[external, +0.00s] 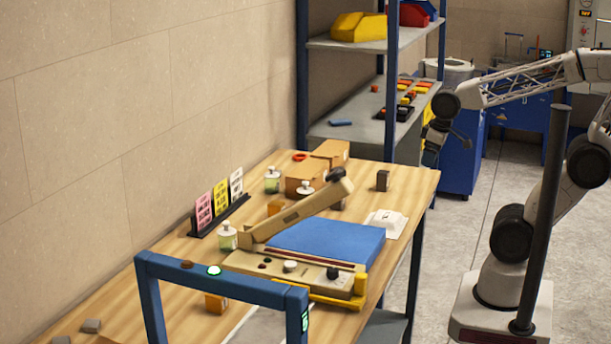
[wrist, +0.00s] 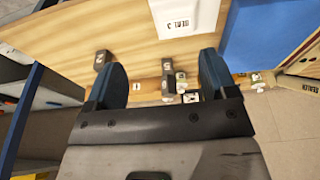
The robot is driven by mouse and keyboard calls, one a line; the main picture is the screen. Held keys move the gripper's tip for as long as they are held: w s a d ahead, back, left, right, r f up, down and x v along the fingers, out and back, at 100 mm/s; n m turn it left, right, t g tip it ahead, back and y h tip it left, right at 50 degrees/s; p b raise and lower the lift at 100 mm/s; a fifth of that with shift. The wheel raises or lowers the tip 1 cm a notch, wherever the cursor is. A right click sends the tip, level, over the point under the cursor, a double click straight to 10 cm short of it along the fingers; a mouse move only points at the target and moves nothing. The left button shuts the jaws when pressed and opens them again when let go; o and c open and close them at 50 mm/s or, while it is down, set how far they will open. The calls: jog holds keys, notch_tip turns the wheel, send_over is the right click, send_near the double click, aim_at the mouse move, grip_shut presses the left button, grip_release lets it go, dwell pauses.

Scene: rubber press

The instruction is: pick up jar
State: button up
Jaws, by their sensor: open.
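Three small clear jars with pale tops and greenish contents stand on the wooden table. One jar (external: 272,181) is at the back near the wall, a second jar (external: 305,189) is by the cardboard boxes, and a third jar (external: 228,238) is left of the press. Small jar-like items (wrist: 181,79) show between my fingers in the wrist view, partly hidden by my gripper's body. My gripper (external: 431,150) is beyond the table's right end, apart from every jar. In the wrist view my gripper (wrist: 161,72) has its two blue fingers wide apart with nothing held.
A beige press (external: 290,266) with a long raised lever and blue mat (external: 335,240) fills the table's middle. Dark blocks (external: 383,181), boxes (external: 304,177) and a white item (external: 387,223) stand around it. A blue-posted shelf (external: 385,128) is behind. A blue frame (external: 220,279) rises in front.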

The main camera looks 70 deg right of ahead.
jog(key=shift+o, duration=0.4)
jog(key=shift+r, duration=0.1)
jog(key=w+v, duration=0.1)
jog(key=v, duration=0.4)
jog(key=w+r+m, duration=0.4)
jog(key=w+m, duration=0.2)
jog(key=w, duration=0.6)
jog(key=m+g, duration=0.3)
jog(key=m, duration=1.2)
send_over(305, 182)
notch_tip(305, 182, down, 4)
jog(key=shift+n, duration=0.3)
notch_tip(305, 182, down, 15)
jog(key=shift+d+f, duration=0.15)
jog(key=shift+f, duration=0.1)
jog(key=shift+f, duration=0.1)
jog(key=shift+f, duration=1.2)
